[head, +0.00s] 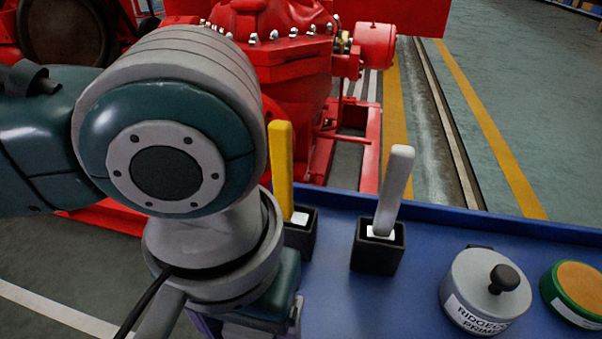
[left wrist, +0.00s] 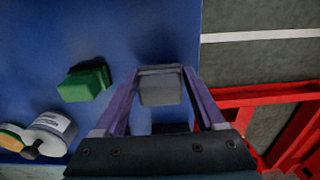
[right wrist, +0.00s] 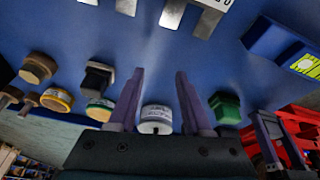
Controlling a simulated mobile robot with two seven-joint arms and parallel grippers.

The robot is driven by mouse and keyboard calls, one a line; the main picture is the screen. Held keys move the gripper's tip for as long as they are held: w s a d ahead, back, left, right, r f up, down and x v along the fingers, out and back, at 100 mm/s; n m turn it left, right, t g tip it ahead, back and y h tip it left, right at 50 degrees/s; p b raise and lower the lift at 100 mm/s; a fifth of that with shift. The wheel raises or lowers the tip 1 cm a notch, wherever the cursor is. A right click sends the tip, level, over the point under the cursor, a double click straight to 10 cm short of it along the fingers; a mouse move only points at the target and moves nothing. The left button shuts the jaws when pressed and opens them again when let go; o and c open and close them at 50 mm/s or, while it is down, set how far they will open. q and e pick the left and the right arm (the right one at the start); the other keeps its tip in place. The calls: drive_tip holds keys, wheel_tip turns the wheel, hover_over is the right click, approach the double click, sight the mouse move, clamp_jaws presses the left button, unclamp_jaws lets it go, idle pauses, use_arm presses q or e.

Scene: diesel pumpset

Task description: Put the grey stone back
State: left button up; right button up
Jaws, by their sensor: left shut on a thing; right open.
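A grey block (left wrist: 160,92), which I take for the grey stone, sits between the fingers of my left gripper (left wrist: 161,76) in the left wrist view. That gripper is shut on it, above the blue surface (left wrist: 110,35). In the head view my left arm hides the block and nearly all of the gripper. My right gripper (right wrist: 160,75) is open, with nothing between its fingertips in the right wrist view. I cannot tell whether the block touches the surface below it.
A green block (left wrist: 86,83) stands beside the left gripper. A yellow lever (head: 282,170) and a pale grey lever (head: 394,190) rise from black bases. A lidded grey tin (head: 485,292) and an orange-topped green tin (head: 577,288) stand right. The red pumpset (head: 290,75) is behind.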

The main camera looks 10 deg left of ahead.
use_arm(q)
drive_tip(key=shift+f, duration=0.8)
use_arm(e)
drive_tip(key=shift+f, duration=0.55)
use_arm(q)
drive_tip(key=shift+r, duration=0.1)
use_arm(e)
drive_tip(key=shift+r, duration=0.15)
use_arm(q)
drive_tip(key=o, duration=1.3)
